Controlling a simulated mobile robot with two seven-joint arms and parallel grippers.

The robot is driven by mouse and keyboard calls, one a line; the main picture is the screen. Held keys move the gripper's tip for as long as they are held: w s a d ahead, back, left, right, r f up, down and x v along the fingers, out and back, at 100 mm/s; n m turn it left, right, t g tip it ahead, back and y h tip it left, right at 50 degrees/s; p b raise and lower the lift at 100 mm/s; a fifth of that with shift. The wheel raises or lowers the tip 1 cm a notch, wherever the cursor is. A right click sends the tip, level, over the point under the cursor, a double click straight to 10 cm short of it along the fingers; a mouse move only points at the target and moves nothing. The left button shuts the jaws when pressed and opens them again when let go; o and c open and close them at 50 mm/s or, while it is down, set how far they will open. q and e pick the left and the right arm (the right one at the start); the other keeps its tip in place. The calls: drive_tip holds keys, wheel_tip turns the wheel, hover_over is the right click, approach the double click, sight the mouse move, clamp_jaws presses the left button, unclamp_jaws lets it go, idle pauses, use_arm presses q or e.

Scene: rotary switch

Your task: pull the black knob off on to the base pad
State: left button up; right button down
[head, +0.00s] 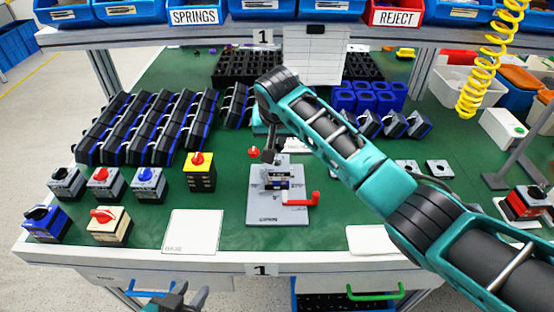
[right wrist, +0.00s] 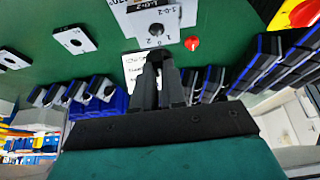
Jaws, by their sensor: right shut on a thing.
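My right gripper (head: 269,157) reaches in over the grey fixture (head: 258,208) at the middle of the table. Its fingers (right wrist: 158,75) are shut on a small dark thing, most likely the black knob, which is largely hidden between them. A switch body (head: 277,179) sits in the fixture just below the fingertips. I cannot tell whether the knob still touches it. The base pad (head: 192,232), a white sheet marked BASE, lies bare to the left of the fixture. My left gripper (head: 188,298) is open and empty at the bottom edge, in front of the table.
A red lever (head: 302,199) sticks out at the fixture's right side. Several finished switches stand at the left, including a yellow one (head: 199,172). Another white pad (head: 370,239) lies at the right front. Green table is clear around the base pad.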

sight(277, 144)
drive_tip(key=shift+r, duration=1.85)
